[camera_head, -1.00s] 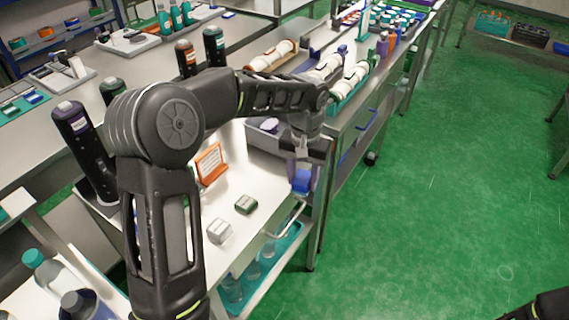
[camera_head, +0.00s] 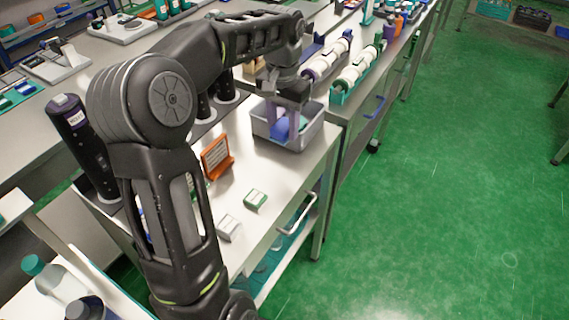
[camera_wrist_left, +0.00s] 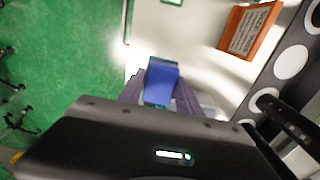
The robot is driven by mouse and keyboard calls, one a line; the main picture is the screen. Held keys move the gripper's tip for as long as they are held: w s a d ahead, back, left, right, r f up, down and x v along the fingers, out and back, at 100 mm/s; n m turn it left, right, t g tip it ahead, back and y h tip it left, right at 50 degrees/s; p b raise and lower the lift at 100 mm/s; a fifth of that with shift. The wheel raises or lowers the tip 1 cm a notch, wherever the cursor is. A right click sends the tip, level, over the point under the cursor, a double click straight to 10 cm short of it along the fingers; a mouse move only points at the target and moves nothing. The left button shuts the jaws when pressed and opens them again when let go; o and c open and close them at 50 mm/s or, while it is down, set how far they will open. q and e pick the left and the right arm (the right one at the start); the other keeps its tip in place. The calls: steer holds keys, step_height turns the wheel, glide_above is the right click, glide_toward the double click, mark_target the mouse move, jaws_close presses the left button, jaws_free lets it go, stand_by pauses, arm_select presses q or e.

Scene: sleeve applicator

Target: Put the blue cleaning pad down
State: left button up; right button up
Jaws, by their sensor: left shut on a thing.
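The blue cleaning pad (camera_head: 281,127) is between the fingers of my left gripper (camera_head: 286,112). In the head view it appears inside or just over the grey bin (camera_head: 317,131) at the cart's back corner. In the left wrist view the blue pad (camera_wrist_left: 161,80) sits between the purple-grey fingertips (camera_wrist_left: 158,90), which are shut on it. Something teal shows beside the pad; I cannot tell whether it belongs to it. The gripper hides part of the bin's inside. My right gripper is out of view.
The white cart top (camera_head: 262,176) carries an orange card stand (camera_head: 216,157), a small green-and-white block (camera_head: 256,198) and a grey-white block (camera_head: 229,227). Dark bottles stand along its left side. A long bench with white rolls (camera_head: 357,68) lies behind. The floor on the right is clear.

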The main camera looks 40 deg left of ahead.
arm_select(q)
steer(key=shift+f, duration=0.1)
glide_above(283, 165)
step_height(283, 165, down, 6)
steer(key=shift+f, duration=0.1)
steer(key=shift+f+p, duration=0.4)
steer(key=shift+f, duration=1.4)
steer(key=shift+f, duration=0.15)
steer(key=o, duration=1.4)
steer(key=shift+c, duration=0.2)
